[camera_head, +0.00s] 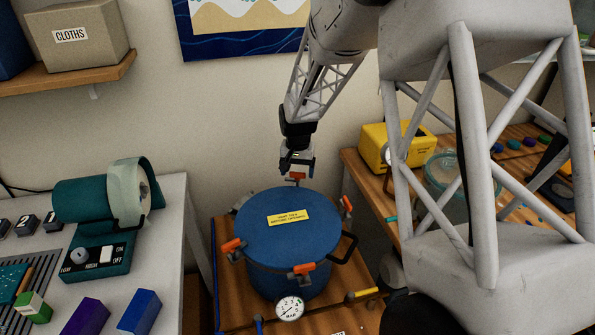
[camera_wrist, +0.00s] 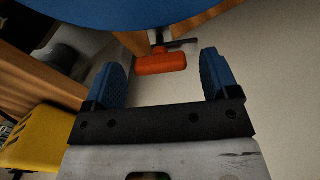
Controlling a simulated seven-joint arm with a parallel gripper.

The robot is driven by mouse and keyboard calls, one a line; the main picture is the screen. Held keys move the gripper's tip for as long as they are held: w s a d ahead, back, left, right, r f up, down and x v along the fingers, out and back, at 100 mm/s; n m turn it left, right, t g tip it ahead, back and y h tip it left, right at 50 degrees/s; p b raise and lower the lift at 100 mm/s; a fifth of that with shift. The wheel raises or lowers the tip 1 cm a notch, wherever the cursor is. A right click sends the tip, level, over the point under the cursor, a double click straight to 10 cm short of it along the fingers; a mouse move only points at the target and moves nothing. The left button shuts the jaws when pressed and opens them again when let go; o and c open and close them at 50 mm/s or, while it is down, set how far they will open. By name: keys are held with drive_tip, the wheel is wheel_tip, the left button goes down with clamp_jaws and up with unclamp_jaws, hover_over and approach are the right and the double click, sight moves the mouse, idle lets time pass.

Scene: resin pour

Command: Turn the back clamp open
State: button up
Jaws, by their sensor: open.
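The back clamp (camera_head: 297,176) has an orange handle at the far rim of the blue round pot (camera_head: 288,228). My gripper (camera_head: 297,168) hangs just above and behind that clamp, pointing down. In the wrist view, the orange handle (camera_wrist: 160,64) shows in the gap between the two blue finger pads of my open gripper (camera_wrist: 162,70), with space on both sides and no contact. The handle lies crosswise, and a dark clamp part shows beside it. How far the handle is beyond the fingertips is hard to tell.
Other orange clamps sit at the pot's left (camera_head: 232,245), front (camera_head: 304,269) and right (camera_head: 346,203). A pressure gauge (camera_head: 290,308) is at the front. A yellow box (camera_head: 388,150) stands on the right-hand bench. The wall is close behind my gripper.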

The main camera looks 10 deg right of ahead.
sight(297, 172)
wheel_tip(297, 172, up, 7)
drive_tip(key=shift+r, duration=0.15)
idle(0.4)
drive_tip(key=shift+r, duration=0.1)
drive_tip(key=shift+s+r, duration=0.15)
drive_tip(key=shift+s, duration=0.05)
drive_tip(key=s+r+n+t, duration=0.1)
drive_tip(key=s+r, duration=0.3)
drive_tip(key=s, duration=0.6)
drive_tip(key=s+a+r+n, duration=0.1)
drive_tip(key=s+r, duration=0.4)
drive_tip(key=s, duration=0.5)
drive_tip(key=s+r+n+t, duration=0.1)
drive_tip(key=s+r, duration=0.3)
drive_tip(key=s, duration=0.6)
drive_tip(key=s+n, duration=0.1)
drive_tip(key=s, duration=0.9)
drive_tip(key=shift+s+a+f+n+t, duration=0.2)
drive_tip(key=shift+f+n+t, duration=0.1)
drive_tip(key=shift+f, duration=0.1)
drive_tip(key=shift+c, duration=0.5)
